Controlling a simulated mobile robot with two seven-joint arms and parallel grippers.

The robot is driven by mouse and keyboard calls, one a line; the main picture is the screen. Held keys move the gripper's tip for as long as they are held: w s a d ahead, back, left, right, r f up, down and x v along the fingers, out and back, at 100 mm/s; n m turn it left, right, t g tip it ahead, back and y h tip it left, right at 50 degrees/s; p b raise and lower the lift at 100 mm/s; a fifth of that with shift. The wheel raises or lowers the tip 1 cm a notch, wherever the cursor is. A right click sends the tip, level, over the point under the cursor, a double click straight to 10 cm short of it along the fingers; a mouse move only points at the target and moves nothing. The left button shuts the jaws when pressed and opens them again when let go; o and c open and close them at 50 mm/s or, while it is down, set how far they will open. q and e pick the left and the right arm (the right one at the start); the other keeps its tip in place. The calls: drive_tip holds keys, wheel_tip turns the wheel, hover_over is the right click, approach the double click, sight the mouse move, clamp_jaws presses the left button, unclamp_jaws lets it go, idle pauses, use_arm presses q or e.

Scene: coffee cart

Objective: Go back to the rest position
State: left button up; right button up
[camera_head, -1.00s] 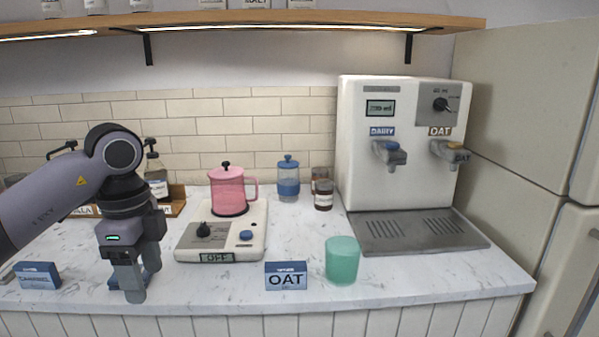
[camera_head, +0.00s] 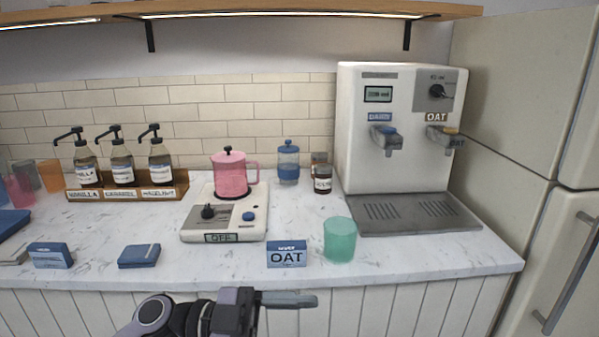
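My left gripper (camera_head: 290,300) is low in front of the counter, below its front edge, with its fingers pointing right. I see it side-on and cannot tell whether the fingers are open or shut; no object shows at them. My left arm's links show at the bottom edge of the view. My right gripper is not in view. A dark blue card or small block (camera_head: 139,256) lies on the counter at the left front, apart from the gripper.
A milk dispenser (camera_head: 400,135) stands right. A blue box (camera_head: 50,255) is far left.

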use_arm(q)
drive_tip(key=w+a+f+n+t+y, duration=0.3)
drive_tip(key=a+f+n+t+y, duration=0.9)
drive_tip(key=n+t, duration=0.7)
drive_tip(key=s+a+f+n+g+y, duration=0.1)
drive_tip(key=s+a+f+g+y, duration=0.1)
drive_tip(key=s+f, duration=0.5)
drive_tip(key=s+a+f+n+g+y+p, duration=0.1)
drive_tip(key=s+a+f+g+y, duration=0.2)
drive_tip(key=f, duration=0.8)
drive_tip(key=s+a+g, duration=0.1)
drive_tip(key=s+a, duration=0.1)
drive_tip(key=s, duration=0.1)
drive_tip(key=shift+s+a+n+g, duration=0.35)
drive_tip(key=shift+s+n+g, duration=0.05)
